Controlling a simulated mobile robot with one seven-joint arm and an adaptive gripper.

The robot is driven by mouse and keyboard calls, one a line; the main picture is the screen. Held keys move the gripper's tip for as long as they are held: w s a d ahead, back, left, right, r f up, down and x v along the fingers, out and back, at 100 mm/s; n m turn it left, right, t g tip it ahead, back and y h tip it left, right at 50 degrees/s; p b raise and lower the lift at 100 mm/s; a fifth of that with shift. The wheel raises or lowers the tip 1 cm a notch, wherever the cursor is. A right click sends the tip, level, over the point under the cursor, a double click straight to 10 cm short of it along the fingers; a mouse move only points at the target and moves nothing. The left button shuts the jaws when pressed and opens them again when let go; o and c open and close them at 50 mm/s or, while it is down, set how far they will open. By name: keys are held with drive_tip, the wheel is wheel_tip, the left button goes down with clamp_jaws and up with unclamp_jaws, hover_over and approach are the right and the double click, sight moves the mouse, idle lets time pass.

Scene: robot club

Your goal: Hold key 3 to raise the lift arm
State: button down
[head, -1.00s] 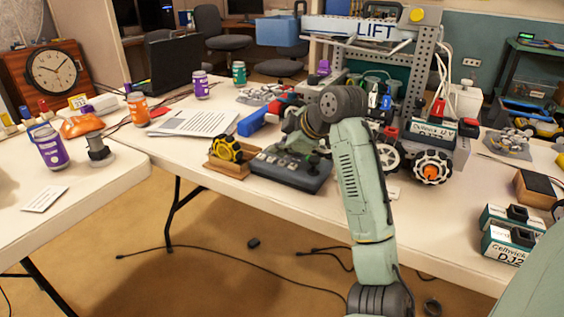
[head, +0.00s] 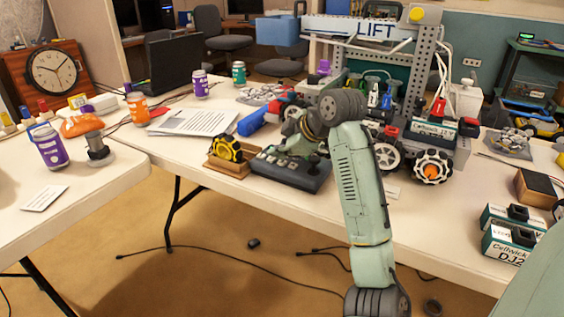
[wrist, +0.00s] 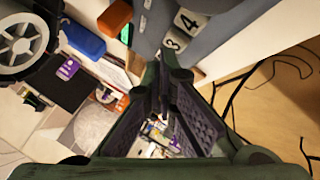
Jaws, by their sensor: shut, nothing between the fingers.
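The grey control pad (head: 262,176) lies near the table's front edge; its keys are too small to read in the head view. In the wrist view, key 3 (wrist: 172,44) and key 4 (wrist: 188,20) show as pale numbered squares on the pad. My gripper (wrist: 161,72) is shut and empty, with its tips close to key 3; I cannot tell whether they touch it. In the head view it is low over the pad, partly hidden by my wrist. The lift arm (head: 340,27), marked LIFT, lies nearly level on the metal tower (head: 424,75) with a blue bin (head: 278,31) at its left end.
A wooden tray (head: 228,168) with a yellow wheel stands left of the pad. A blue block (head: 251,123) and papers (head: 197,122) lie behind it. A wheeled robot base with a white-rimmed wheel (head: 433,166) stands right of my arm. White-and-teal battery boxes (head: 508,242) stand at the right front.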

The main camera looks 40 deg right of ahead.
sight(280, 163)
drive_tip(key=shift+f, duration=0.4)
idle(2.2)
idle(1.0)
drive_tip(key=shift+r+p, duration=0.55)
drive_tip(key=shift+r, duration=0.25)
wheel_tip(280, 163, up, 5)
drive_tip(key=p, duration=0.4)
drive_tip(key=shift+r, duration=0.1)
